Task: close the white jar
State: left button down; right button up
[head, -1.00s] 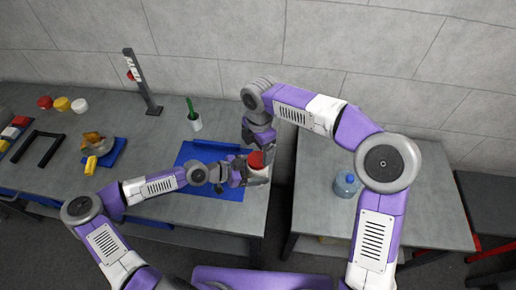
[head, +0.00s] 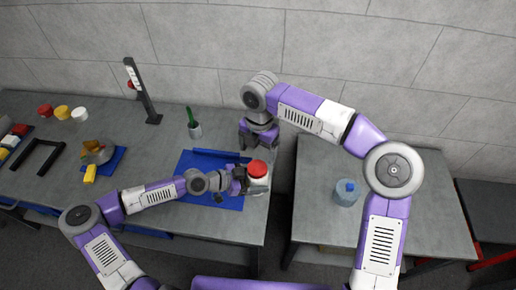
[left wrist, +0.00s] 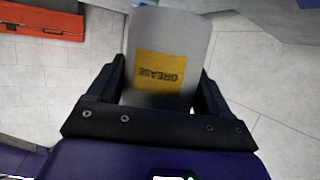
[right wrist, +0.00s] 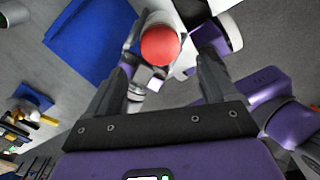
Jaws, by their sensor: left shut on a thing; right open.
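My left gripper (head: 245,181) is shut on the jar's side. A red lid (head: 257,168) sits on top of the jar; it also shows in the right wrist view (right wrist: 160,45). I cannot tell whether it is screwed tight. My right gripper (head: 258,145) is open and empty, behind and above the lid, apart from it. In the right wrist view the lid lies beyond and between its fingers.
A blue mat (head: 190,165) lies left of the jar. Behind it stands a cup with a green tool (head: 194,128). Red, yellow and white lids (head: 62,112) sit at the back left.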

aim_at(257, 167)
jog(key=shift+a+f, duration=0.1)
jog(key=shift+f, duration=3.85)
jog(key=c, duration=1.1)
jog(key=o, duration=1.2)
jog(key=shift+o, duration=0.2)
jog(key=shift+r, duration=0.15)
notch_tip(257, 167, up, 12)
jog(key=shift+w+d+f, duration=0.1)
jog(key=shift+d+f, duration=0.1)
